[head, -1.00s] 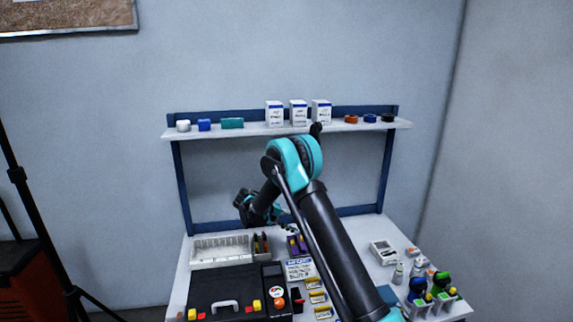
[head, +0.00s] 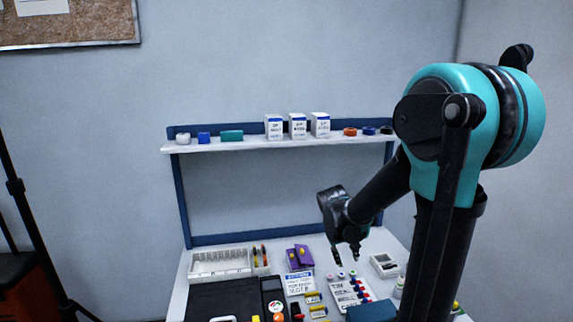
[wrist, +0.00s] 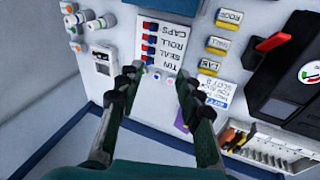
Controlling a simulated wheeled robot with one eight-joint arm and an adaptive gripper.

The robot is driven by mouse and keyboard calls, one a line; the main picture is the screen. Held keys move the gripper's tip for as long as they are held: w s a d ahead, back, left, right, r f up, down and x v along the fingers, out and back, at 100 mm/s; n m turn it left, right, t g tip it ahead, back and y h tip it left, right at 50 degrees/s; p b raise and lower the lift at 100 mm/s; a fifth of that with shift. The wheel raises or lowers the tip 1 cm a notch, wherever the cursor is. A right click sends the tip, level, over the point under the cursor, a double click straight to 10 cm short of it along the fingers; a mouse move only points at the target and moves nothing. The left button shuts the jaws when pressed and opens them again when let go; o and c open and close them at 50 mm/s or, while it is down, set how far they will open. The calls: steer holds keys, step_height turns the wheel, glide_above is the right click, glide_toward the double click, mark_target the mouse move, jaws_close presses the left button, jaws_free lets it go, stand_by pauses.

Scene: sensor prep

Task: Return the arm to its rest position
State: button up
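My gripper (head: 345,256) hangs in the air above the right-middle part of the white bench, pointing down, in the head view. In the wrist view its two fingers (wrist: 158,82) are spread apart with nothing held between them. Below the fingers lies a white labelled board (wrist: 167,45) with red and blue pieces along its edge; it also shows in the head view (head: 345,293). My arm is bent, its elbow high at the right of the head view.
A shelf (head: 225,148) with white boxes (head: 298,126) and small coloured items stands behind the bench. A black case (head: 225,298), a white divided tray (head: 220,264), a purple item (head: 300,257) and a white meter (head: 384,265) are on the bench. Air above the left bench is free.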

steer(key=s+f+m+t+y, duration=0.1)
steer(key=s+f+y, duration=0.2)
steer(key=s, duration=1.2)
steer(key=shift+s+a+m+t, duration=0.15)
steer(key=shift+s+m+t, duration=0.15)
steer(key=shift+t, duration=0.1)
steer(key=shift+w+f, duration=0.1)
stand_by(0.7)
